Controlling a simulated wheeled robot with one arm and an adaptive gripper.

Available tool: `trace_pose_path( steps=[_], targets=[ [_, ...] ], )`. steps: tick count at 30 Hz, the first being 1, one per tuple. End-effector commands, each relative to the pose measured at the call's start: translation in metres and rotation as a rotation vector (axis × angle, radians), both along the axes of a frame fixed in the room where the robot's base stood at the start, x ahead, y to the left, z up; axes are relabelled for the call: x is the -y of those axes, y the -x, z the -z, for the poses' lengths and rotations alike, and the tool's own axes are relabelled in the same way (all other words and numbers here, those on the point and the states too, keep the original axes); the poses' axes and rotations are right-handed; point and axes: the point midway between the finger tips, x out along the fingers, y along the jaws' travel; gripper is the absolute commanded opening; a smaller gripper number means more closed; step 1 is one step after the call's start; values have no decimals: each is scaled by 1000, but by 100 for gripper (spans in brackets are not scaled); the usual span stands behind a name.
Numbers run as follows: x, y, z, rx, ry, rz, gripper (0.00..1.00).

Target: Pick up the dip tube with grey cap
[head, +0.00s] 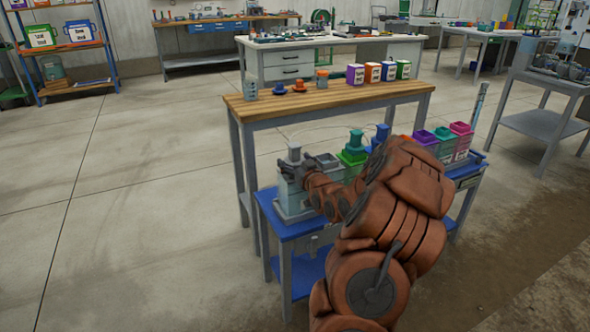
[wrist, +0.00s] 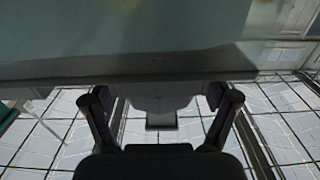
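The grey cap (head: 294,151) of the dip tube stands upright on top of a translucent grey container (head: 292,196) at the left end of the blue bench. The tube below the cap cannot be made out. My gripper (head: 308,163) is just right of the cap, at about the height of the container's top. In the wrist view my gripper (wrist: 160,98) has its two fingers spread apart, with a grey rounded part (wrist: 160,104) between them. It is likely the cap, and I see no clear contact.
Right of the grey container, containers with a green cap (head: 354,142) and a blue cap (head: 382,133) stand on the blue bench (head: 272,212). Purple and pink bins (head: 461,130) are farther right. A wooden-topped table (head: 335,96) stands behind. My arm hides the bench's middle.

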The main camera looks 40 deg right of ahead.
Motion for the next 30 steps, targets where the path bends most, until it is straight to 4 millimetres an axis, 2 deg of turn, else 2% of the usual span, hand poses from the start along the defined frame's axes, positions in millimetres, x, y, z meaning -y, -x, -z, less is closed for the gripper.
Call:
trace_pose_path(
  steps=[2,15,23,26,30],
  targets=[
    [0,0,0,0,0,0,73],
    [0,0,0,0,0,0,27],
    [0,0,-4,0,0,0,26],
    [0,0,-13,1,0,0,26],
    [0,0,-38,0,2,0,26]
  ],
)
